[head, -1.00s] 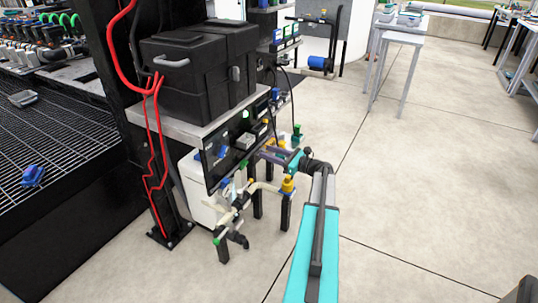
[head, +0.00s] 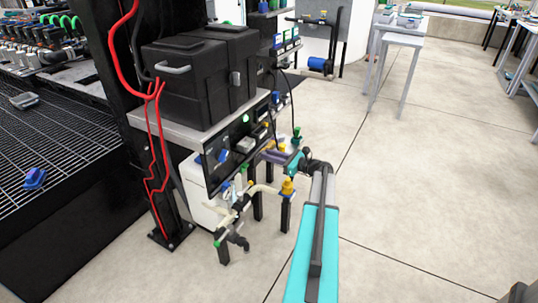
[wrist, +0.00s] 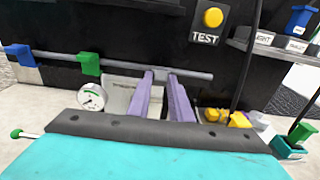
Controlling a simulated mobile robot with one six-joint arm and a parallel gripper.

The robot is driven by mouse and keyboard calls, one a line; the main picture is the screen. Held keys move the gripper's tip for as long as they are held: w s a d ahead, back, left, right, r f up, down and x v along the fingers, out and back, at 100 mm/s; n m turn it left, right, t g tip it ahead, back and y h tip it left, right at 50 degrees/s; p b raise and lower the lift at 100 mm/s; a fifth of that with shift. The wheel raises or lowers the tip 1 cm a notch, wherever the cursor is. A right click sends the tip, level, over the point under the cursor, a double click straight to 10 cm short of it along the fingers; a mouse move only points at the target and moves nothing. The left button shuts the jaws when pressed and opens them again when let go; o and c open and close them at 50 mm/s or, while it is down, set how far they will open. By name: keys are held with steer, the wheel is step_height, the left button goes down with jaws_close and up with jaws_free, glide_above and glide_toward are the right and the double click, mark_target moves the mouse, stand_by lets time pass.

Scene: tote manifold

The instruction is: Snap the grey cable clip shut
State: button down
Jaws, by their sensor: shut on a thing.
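The grey cable clip (wrist: 159,74) sits on a horizontal grey rail or cable (wrist: 120,66) in the wrist view, between the tips of my gripper's two purple fingers (wrist: 161,82). My gripper is shut on the clip, and the fingers hide part of it. Whether the clip's latch is closed cannot be told. In the head view my gripper (head: 275,154) reaches in front of the dark panel under the shelf. The clip is too small to make out there.
A green clip (wrist: 88,63) and a blue clip (wrist: 20,55) sit on the same rail to the left. A round gauge (wrist: 91,97) is below. A yellow TEST button (wrist: 212,17) is above. Yellow-topped pipework (head: 287,186) stands close below my gripper. Open floor lies right.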

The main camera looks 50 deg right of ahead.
steer(key=r+g+p, duration=0.1)
steer(key=p, duration=0.3)
steer(key=r+g+p, duration=0.1)
steer(key=g+p, duration=0.1)
steer(key=p, duration=0.2)
steer(key=w+r+g+h+p, duration=0.1)
steer(key=p, duration=0.3)
steer(key=shift+w+a+g+p, duration=0.1)
steer(key=shift+a+g+p, duration=0.15)
steer(key=shift+g+p, duration=0.15)
steer(key=shift+w+f+g+p, duration=0.15)
steer(key=shift+g+p, duration=0.15)
steer(key=shift+p, duration=0.3)
steer(key=c, duration=1.6)
jaws_free()
steer(key=v, duration=1.4)
steer(key=shift+a, duration=0.25)
